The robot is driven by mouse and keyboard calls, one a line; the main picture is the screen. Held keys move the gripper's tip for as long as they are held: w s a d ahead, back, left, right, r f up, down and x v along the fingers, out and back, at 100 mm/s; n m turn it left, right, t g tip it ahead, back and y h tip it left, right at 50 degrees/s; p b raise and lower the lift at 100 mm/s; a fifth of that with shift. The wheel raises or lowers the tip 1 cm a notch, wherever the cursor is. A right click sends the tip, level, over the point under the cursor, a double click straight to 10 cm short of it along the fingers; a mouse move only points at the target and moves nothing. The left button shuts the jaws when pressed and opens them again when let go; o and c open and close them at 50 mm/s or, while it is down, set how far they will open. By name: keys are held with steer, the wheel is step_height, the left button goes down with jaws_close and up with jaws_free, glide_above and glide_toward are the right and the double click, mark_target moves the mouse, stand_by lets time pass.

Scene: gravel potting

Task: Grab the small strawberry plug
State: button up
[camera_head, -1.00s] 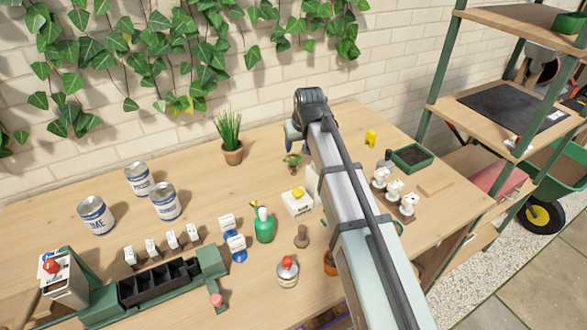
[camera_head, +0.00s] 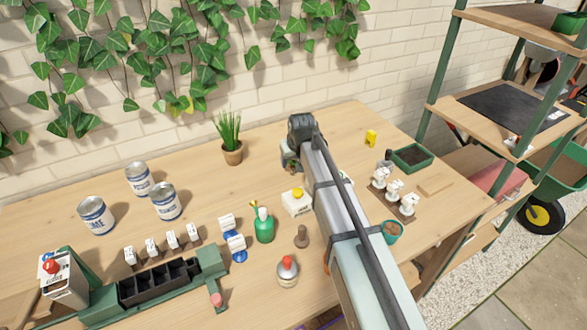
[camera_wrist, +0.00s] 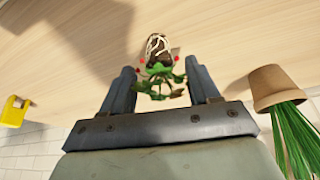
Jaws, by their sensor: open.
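The small strawberry plug shows in the wrist view, with a brown root ball (camera_wrist: 157,46) wrapped in pale roots, green leaves and small red berries. It lies on the wooden table with its leaves toward my gripper (camera_wrist: 160,80). My gripper is open, with one finger on each side of the leaves; the root ball is beyond the fingertips. In the head view my gripper (camera_head: 289,158) is low over the back of the table and mostly hides the plug.
A grass plant in a terracotta pot (camera_head: 232,156) stands left of my gripper. A yellow object (camera_head: 371,138) is to the right. A white box with a yellow top (camera_head: 297,202) and a green bottle (camera_head: 263,226) stand nearer the front. Three cans (camera_head: 165,201) are at left.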

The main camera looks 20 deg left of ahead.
steer(key=shift+x, duration=1.25)
steer(key=c, duration=1)
